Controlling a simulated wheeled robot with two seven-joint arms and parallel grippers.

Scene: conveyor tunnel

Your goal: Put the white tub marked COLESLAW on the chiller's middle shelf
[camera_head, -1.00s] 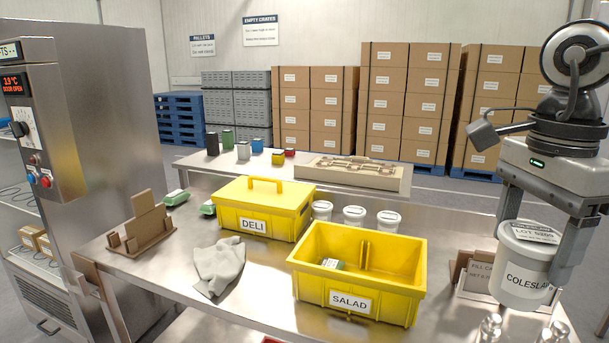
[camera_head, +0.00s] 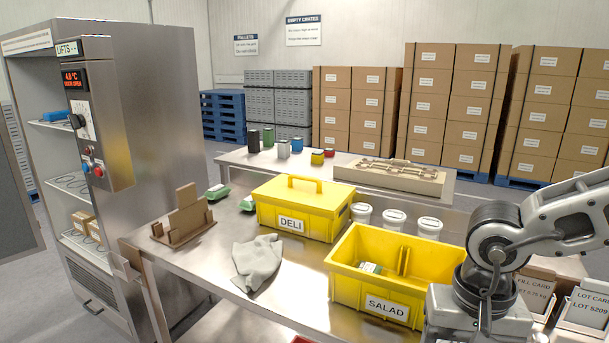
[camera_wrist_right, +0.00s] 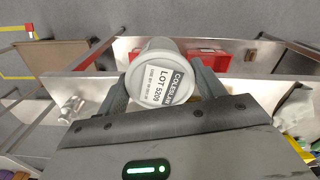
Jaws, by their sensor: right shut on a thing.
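The white tub marked COLESLAW (camera_wrist_right: 146,68) is between the fingers of my right gripper (camera_wrist_right: 162,92) in the right wrist view. Its lid and label, reading LOT 5209, face the wrist camera. In the head view my right arm is at the lower right; its fingers and the tub are below the frame. The chiller (camera_head: 165,130) stands at the left with its front open and its display reading DOOR OPEN. Its middle shelf (camera_head: 72,186) holds dark wire-like loops and looks otherwise clear in the visible part. My left gripper is not in view.
A blue item (camera_head: 55,116) is on the chiller's upper shelf, and brown boxes (camera_head: 85,226) are on the lower one. The steel table carries the yellow DELI crate (camera_head: 290,222), open SALAD crate (camera_head: 375,290), grey cloth (camera_head: 258,262), brown holder (camera_head: 182,222) and white tubs (camera_head: 394,221).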

